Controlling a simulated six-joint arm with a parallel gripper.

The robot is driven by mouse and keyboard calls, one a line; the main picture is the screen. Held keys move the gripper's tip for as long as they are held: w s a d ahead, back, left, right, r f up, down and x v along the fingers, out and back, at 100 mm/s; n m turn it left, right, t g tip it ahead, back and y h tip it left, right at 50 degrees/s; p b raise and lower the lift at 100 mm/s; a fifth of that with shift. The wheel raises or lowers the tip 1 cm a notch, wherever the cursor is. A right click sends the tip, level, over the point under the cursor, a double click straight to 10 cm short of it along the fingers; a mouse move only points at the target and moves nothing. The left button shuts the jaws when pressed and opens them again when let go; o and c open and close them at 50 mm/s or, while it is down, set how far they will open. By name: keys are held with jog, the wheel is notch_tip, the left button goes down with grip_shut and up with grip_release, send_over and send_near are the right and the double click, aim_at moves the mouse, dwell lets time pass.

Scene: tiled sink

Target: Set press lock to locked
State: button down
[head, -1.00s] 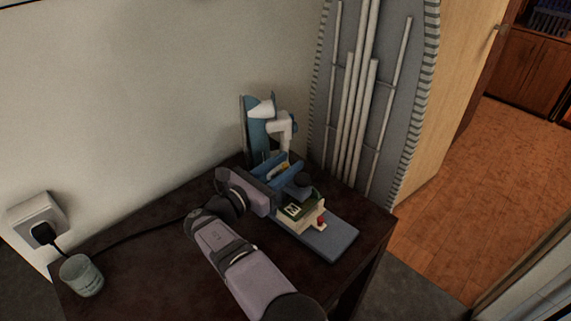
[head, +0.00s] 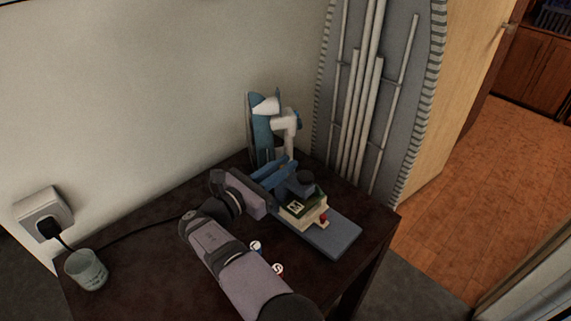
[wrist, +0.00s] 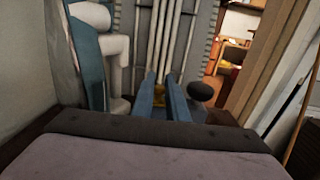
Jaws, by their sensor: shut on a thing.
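The press (head: 335,238) stands on the dark table. It has a flat blue-grey base, a pale block with a dark green top and a letter tile, a small red part at its side and a round dark knob (head: 302,183). The knob also shows right of my fingers in the wrist view (wrist: 201,91). My gripper (head: 284,169) reaches in behind the block with its blue fingers. In the wrist view, the fingers close around a small yellow piece (wrist: 159,98), mostly hidden between them. I cannot tell the lock's position.
A blue and white upright device (head: 262,130) stands behind my gripper, close to its left in the wrist view. A grey ironing board (head: 345,90) leans behind the table. A cup (head: 87,270) is at the table's left. Two small round tokens (head: 277,269) lie beside my arm.

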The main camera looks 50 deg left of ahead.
jog(key=c, duration=1.7)
grip_release()
jog(key=shift+s, duration=0.1)
jog(key=shift+c, duration=0.2)
jog(key=s, duration=0.7)
jog(key=shift+s+d+b, duration=0.15)
jog(key=shift+d+b, duration=0.05)
jog(key=shift+b, duration=0.1)
